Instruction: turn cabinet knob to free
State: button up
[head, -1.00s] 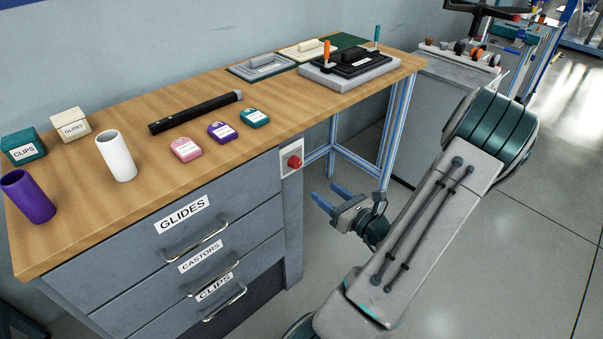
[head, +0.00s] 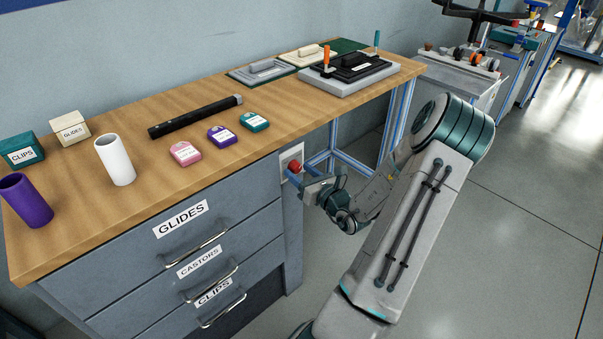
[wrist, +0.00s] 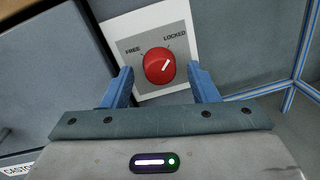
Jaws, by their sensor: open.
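The red round cabinet knob (wrist: 159,66) sits on a white plate (wrist: 130,28) with FREE printed at its upper left and LOCKED at its upper right. Its white pointer line tilts up and right, toward LOCKED. In the head view the knob (head: 296,166) is on the cabinet's right front edge, partly behind my gripper. My gripper (wrist: 163,84) is open, with one blue finger on each side of the knob's lower part. I cannot tell whether the fingers touch it. The cabinet (head: 130,270) has drawers labelled GLIDES, CASTORS and CLIPS, all apparently shut.
The wooden benchtop (head: 90,195) above holds a white cylinder (head: 115,160), a purple cylinder (head: 27,200), a black bar (head: 195,117) and several small labelled boxes. A blue frame leg (wrist: 305,45) stands right of the knob. The floor at right is clear.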

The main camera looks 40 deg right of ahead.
jog(key=shift+w, duration=0.1)
jog(key=c, duration=1)
